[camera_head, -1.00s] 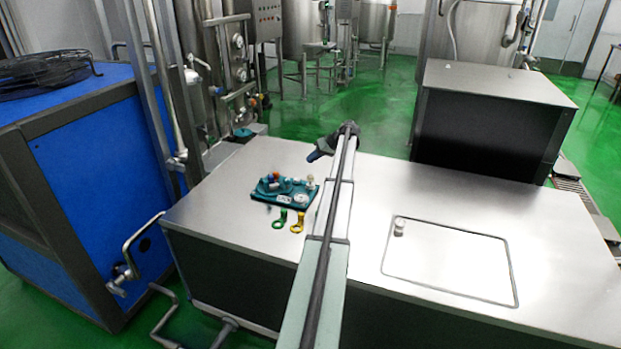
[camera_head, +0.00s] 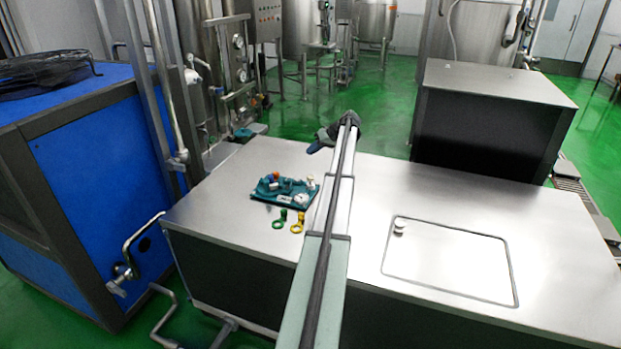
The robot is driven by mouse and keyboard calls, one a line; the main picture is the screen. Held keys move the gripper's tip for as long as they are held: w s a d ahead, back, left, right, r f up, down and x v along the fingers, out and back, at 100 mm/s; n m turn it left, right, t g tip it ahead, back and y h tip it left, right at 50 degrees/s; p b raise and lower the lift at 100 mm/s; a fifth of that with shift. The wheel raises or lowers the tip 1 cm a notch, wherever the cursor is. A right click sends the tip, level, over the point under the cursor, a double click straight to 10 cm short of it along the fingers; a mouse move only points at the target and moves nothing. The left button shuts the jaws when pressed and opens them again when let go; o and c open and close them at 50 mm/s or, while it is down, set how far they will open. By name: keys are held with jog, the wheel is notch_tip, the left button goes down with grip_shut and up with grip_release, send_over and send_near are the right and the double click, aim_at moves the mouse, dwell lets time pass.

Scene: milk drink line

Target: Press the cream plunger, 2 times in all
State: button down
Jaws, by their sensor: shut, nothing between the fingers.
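A small teal panel (camera_head: 264,194) lies on the steel table, left of my arm. It carries several small knobs in red, blue and white tones. A small pale, cream-looking knob (camera_head: 310,181) stands at its back right corner and appears to be the cream plunger; how far it is pressed is too small to tell. My gripper (camera_head: 313,149) hangs at the arm's far end, above and beyond the panel in the picture. It is shut and empty, apart from the pale knob.
A green ring tag (camera_head: 279,222) and a yellow ring tag (camera_head: 298,225) lie at the panel's front edge. A white lidded hatch (camera_head: 450,265) with a small white knob (camera_head: 399,227) is right of my arm. A dark steel-topped box (camera_head: 490,120) stands at the back right.

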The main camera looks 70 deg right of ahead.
aim_at(310, 176)
jog(key=shift+f, duration=0.15)
jog(key=shift+f, duration=4.3)
jog(key=shift+f, duration=0.2)
jog(key=shift+f, duration=0.2)
jog(key=shift+f, duration=1.1)
jog(key=shift+r, duration=0.1)
dwell(0.5)
jog(key=shift+r, duration=1.4)
jog(key=shift+r, duration=0.2)
